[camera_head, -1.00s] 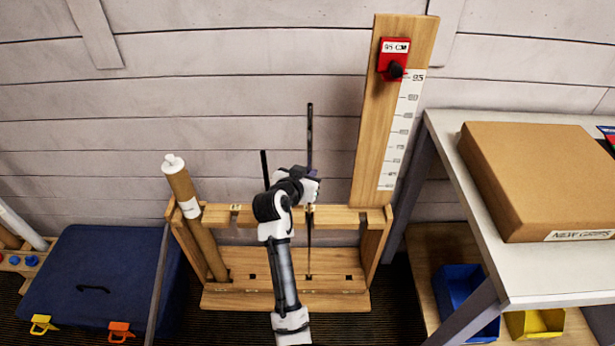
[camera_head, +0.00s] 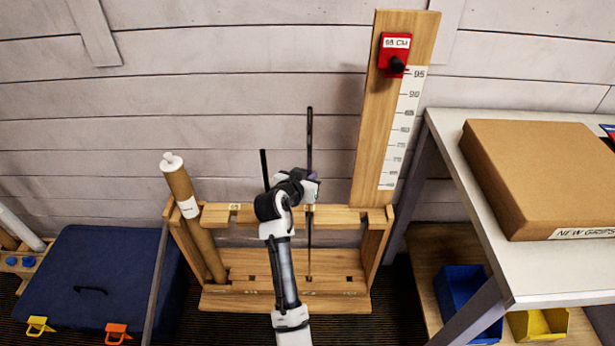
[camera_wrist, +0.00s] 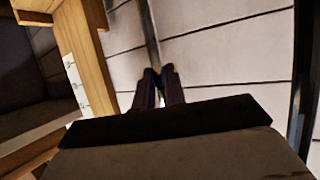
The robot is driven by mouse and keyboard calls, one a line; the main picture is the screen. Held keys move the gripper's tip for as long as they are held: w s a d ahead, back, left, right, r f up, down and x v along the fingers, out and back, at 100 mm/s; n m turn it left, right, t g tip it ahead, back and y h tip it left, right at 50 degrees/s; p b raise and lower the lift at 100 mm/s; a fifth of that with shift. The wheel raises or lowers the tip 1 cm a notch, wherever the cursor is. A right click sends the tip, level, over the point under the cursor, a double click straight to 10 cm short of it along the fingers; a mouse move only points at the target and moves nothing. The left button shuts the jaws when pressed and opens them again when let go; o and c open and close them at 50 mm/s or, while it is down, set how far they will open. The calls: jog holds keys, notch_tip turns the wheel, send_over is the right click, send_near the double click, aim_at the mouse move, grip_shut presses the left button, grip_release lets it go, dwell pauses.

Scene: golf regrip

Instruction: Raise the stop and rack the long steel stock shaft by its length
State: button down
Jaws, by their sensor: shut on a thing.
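My gripper (camera_head: 311,188) is shut on a long thin shaft (camera_head: 309,140) that stands nearly upright at the wooden rack (camera_head: 240,213). In the wrist view, the fingertips (camera_wrist: 158,85) close around the shaft (camera_wrist: 150,35). The shaft's thin lower part runs down past the top rail toward the rack's base; whether its end rests in a hole is unclear. A shorter dark shaft (camera_head: 264,168) stands just left, its lower part hidden by my arm. The red stop (camera_head: 394,54) with a black knob sits high on the wooden ruler board (camera_head: 375,130), beside the 95 mark, labelled 95 CM.
A brown tube (camera_head: 183,190) with a white cap leans in the rack's left end. A bench (camera_head: 450,150) with a cardboard box (camera_head: 540,175) stands right, bins below. A blue case (camera_head: 90,275) lies left. The rack's right slot looks empty.

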jog(key=c, duration=1.4)
grip_release()
jog(key=shift+o, duration=0.2)
jog(key=b+v, duration=0.1)
jog(key=v, duration=1.2)
jog(key=shift+s+r+b, duration=0.2)
jog(key=shift+s+b, duration=0.1)
jog(key=shift+b, duration=0.1)
jog(key=shift+a, duration=0.1)
